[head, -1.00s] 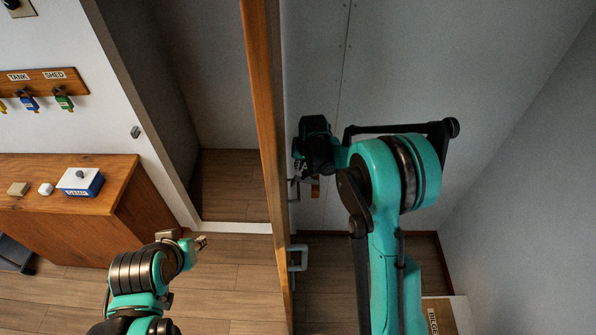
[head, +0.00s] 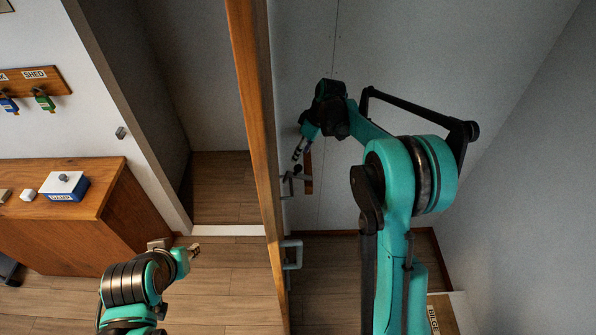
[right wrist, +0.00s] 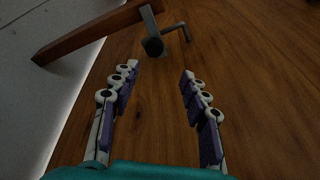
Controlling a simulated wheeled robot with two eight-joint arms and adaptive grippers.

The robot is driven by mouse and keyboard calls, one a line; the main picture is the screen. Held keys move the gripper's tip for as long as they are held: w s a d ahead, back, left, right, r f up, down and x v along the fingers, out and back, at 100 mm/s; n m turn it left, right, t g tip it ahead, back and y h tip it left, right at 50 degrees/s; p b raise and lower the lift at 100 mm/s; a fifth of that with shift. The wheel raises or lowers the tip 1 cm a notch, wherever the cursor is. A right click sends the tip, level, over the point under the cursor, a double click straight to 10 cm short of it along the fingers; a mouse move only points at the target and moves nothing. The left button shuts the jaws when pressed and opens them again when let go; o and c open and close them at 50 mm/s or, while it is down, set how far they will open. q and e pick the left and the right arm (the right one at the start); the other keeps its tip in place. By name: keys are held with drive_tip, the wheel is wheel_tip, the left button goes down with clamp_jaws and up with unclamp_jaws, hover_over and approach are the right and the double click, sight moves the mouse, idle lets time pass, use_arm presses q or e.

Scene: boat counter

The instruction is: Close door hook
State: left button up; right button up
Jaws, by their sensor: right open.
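The wooden door (head: 252,110) stands open, seen nearly edge-on in the head view. A grey metal hook (head: 287,184) is at its right face, close to a short wooden strip (head: 308,174) on the wall. In the right wrist view the hook (right wrist: 152,30) has a dark round knob and a bent arm, ahead of my fingertips, beside the strip's end. Whether it is latched I cannot tell. My right gripper (head: 298,151) is open and empty, just above the hook. My left gripper (head: 194,249) is low on the left, away from the door; its fingers are too small to read.
A grey door handle (head: 292,254) sticks out below the hook. A wooden counter (head: 110,190) with a blue-and-white box (head: 63,187) stands left. A key rack (head: 50,77) hangs on the left wall. A grey wall (head: 520,150) bounds the right side.

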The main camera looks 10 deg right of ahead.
sight(298, 166)
drive_tip(key=f+n, duration=0.2)
drive_tip(key=f, duration=0.1)
drive_tip(key=w+f+n+y+b, duration=0.1)
drive_tip(key=f+n, duration=0.1)
drive_tip(key=f, duration=0.1)
drive_tip(key=a+f+n+g, duration=0.1)
drive_tip(key=f+n, duration=0.1)
drive_tip(key=f, duration=0.1)
drive_tip(key=shift+w+n+b, duration=0.2)
drive_tip(key=shift+n+b, duration=0.2)
drive_tip(key=shift+r, duration=0.1)
clamp_jaws()
